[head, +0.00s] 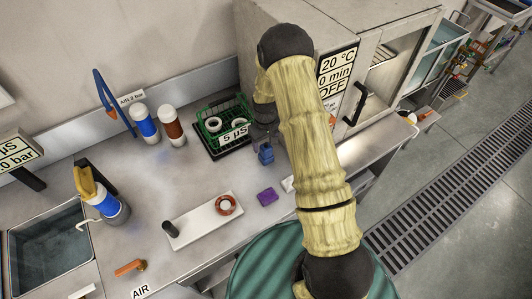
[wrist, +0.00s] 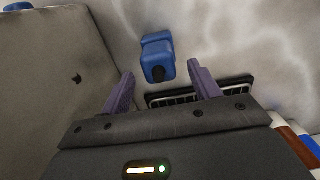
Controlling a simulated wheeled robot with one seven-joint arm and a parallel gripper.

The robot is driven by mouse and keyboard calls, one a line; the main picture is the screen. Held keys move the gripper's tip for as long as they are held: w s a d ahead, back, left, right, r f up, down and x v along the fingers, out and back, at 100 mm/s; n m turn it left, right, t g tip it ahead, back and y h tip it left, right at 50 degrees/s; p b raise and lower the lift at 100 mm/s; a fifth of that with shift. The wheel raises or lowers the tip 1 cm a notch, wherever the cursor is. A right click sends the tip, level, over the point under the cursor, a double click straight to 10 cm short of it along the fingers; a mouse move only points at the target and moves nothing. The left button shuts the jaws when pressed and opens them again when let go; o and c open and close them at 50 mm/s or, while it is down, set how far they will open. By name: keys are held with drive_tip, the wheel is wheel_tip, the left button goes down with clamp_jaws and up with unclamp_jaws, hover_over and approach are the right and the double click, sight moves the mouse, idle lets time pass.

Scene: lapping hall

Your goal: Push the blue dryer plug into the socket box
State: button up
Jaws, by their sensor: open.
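The blue plug (head: 265,154) is on the steel bench just in front of my gripper (head: 263,122) in the head view. In the wrist view the blue plug (wrist: 158,57) has a dark round end and lies beyond the fingertips, roughly in line with the gap between them. My gripper (wrist: 162,80) has its two purple-grey fingers spread, with nothing between them. I cannot make out the socket box for certain. A blue piece (wrist: 18,6) is cut off at the wrist view's top left corner; I cannot tell what it is.
The grey dryer cabinet (head: 384,82) stands right of my gripper, partly behind my arm. A green crate (head: 207,137) with white rings is close on the left. A purple block (head: 267,196) and a white tray (head: 200,220) are in front. Bottles stand further left.

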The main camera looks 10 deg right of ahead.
drive_tip(key=shift+s+d+f+p, duration=0.1)
drive_tip(key=shift+f+p, duration=0.15)
drive_tip(key=shift+f, duration=0.45)
drive_tip(key=shift+s+a+f+p, duration=0.1)
drive_tip(key=shift+f+p, duration=0.15)
drive_tip(key=shift+f, duration=0.4)
drive_tip(key=shift+s+d+f+p, duration=0.1)
drive_tip(key=shift+f+p, duration=0.15)
drive_tip(key=shift+f, duration=0.45)
drive_tip(key=c, duration=1.1)
